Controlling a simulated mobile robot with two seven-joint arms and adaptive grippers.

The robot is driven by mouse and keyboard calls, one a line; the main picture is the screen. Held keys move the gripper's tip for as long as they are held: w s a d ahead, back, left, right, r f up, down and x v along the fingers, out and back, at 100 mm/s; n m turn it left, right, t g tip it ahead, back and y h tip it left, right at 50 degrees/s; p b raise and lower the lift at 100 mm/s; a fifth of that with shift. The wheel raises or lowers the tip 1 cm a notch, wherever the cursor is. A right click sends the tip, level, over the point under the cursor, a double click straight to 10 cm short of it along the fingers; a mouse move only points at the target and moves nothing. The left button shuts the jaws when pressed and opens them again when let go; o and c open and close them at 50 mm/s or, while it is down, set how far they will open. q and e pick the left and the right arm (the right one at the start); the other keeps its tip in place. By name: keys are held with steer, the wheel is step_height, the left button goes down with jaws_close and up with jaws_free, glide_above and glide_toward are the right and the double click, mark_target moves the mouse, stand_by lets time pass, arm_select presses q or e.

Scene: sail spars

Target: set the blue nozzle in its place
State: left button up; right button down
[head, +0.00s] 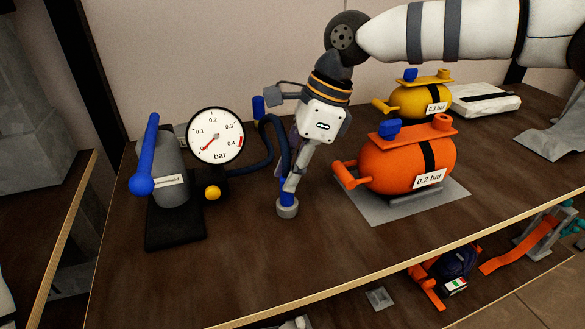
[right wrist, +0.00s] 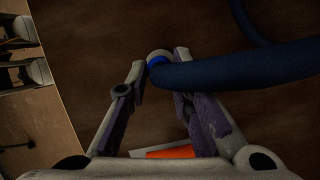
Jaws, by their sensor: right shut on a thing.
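My right gripper (head: 289,183) points down over the table between the gauge and the orange float. It is shut on the blue nozzle (head: 287,200), at the end of a dark blue hose (head: 268,150). A grey ring or cap (head: 287,209) is at the nozzle's lower end; I cannot tell whether it is part of the nozzle or touches the table. In the right wrist view the blue nozzle (right wrist: 156,61) and hose (right wrist: 225,70) show between the fingers (right wrist: 158,72). My left gripper is not in view.
A grey pump with a blue lever (head: 147,160) and a round pressure gauge (head: 215,136) stand left. An orange float (head: 400,165) marked 0.2 bar sits on a grey mat (head: 440,207) to the right. A yellow float (head: 415,102) stands behind it. The table front (head: 220,270) is clear.

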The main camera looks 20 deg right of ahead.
steer(key=shift+f, duration=0.1)
steer(key=c, duration=1.3)
jaws_free()
steer(key=shift+c, duration=0.2)
steer(key=v, duration=1.2)
